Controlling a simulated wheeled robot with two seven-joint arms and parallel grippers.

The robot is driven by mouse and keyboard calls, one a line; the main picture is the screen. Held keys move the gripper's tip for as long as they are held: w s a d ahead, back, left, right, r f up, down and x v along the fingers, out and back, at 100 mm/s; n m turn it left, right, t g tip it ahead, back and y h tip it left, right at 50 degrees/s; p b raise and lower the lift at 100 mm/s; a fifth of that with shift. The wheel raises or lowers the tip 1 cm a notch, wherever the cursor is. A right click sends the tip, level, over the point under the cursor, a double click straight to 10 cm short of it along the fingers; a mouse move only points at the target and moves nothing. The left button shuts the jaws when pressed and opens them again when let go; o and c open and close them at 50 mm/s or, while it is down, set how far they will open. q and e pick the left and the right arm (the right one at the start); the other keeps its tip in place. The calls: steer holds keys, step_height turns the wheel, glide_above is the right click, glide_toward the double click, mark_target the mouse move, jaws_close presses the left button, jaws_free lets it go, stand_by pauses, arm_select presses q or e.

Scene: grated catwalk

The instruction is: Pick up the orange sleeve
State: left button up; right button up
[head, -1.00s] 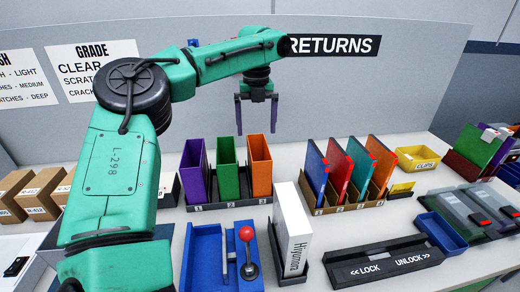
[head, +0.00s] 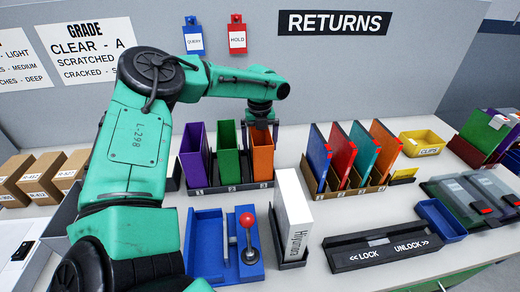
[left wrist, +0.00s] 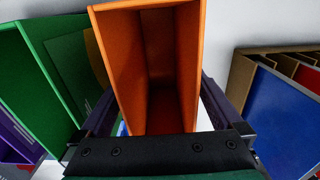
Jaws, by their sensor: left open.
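The orange sleeve (head: 262,158) is an upright, open-topped box at the right end of a grey rack, beside a green sleeve (head: 228,155) and a purple one (head: 194,158). My left gripper (head: 262,128) is directly above it, pointing down, and partly covers its top. In the left wrist view the orange sleeve (left wrist: 160,30) fills the middle, hollow and empty-looking. The left gripper (left wrist: 160,95) is open, with one dark finger on each side of the sleeve. Whether the fingers touch it I cannot tell. My right gripper is not in view.
A brown rack (head: 345,190) of coloured panels stands to the right, with a gap between. In front are a white box (head: 292,205) and a blue block with a red-knobbed lever (head: 249,245). Brown cartons (head: 40,175) stand at the left.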

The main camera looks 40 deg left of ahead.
arm_select(q)
steer(key=shift+f, duration=0.1)
steer(key=c, duration=1.3)
step_height(320, 180, up, 20)
steer(key=shift+r+p, duration=0.1)
steer(key=shift+p, duration=0.3)
steer(key=shift+w, duration=0.1)
